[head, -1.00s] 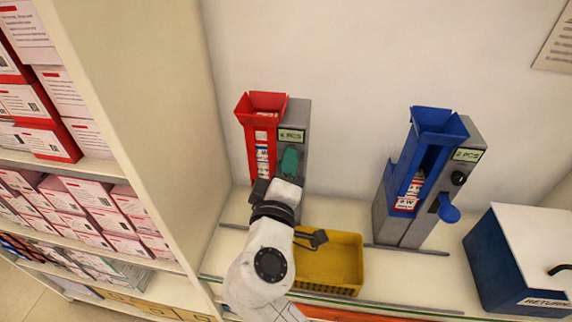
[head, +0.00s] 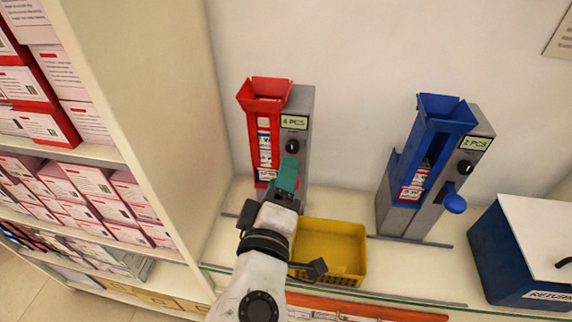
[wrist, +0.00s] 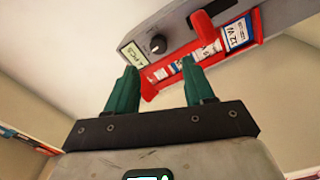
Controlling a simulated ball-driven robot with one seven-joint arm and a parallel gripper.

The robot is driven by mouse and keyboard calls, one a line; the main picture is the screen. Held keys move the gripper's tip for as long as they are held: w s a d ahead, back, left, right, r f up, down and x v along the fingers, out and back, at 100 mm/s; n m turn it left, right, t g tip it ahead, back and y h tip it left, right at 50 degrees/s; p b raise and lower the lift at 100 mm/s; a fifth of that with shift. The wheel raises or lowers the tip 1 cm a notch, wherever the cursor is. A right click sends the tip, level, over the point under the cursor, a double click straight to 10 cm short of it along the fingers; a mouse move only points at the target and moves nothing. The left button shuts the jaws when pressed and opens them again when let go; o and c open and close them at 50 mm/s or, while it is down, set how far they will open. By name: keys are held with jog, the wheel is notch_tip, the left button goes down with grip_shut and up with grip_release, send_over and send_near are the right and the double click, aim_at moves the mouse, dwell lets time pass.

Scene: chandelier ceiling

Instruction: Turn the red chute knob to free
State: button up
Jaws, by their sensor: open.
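The red chute (head: 264,142) stands against the wall on a grey housing with a "4 PCS" label. Its black round knob (head: 292,146) sits on the housing face, below the label. In the wrist view the same knob (wrist: 157,44) shows beyond and between the fingertips, beside the red chute (wrist: 256,24); its setting is too small to read. My gripper (head: 288,174) has green fingers and is just below the knob in the head view, apart from it. In the wrist view my gripper (wrist: 160,71) is open, with nothing between its fingers.
A yellow bin (head: 330,247) stands right of my gripper. A blue chute (head: 408,160) with a "2 PCS" label and blue lever is farther right, then a blue returns box (head: 500,250). A shelf of boxes (head: 85,190) and its tall side panel border the left.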

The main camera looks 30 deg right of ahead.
jog(key=shift+v, duration=1.95)
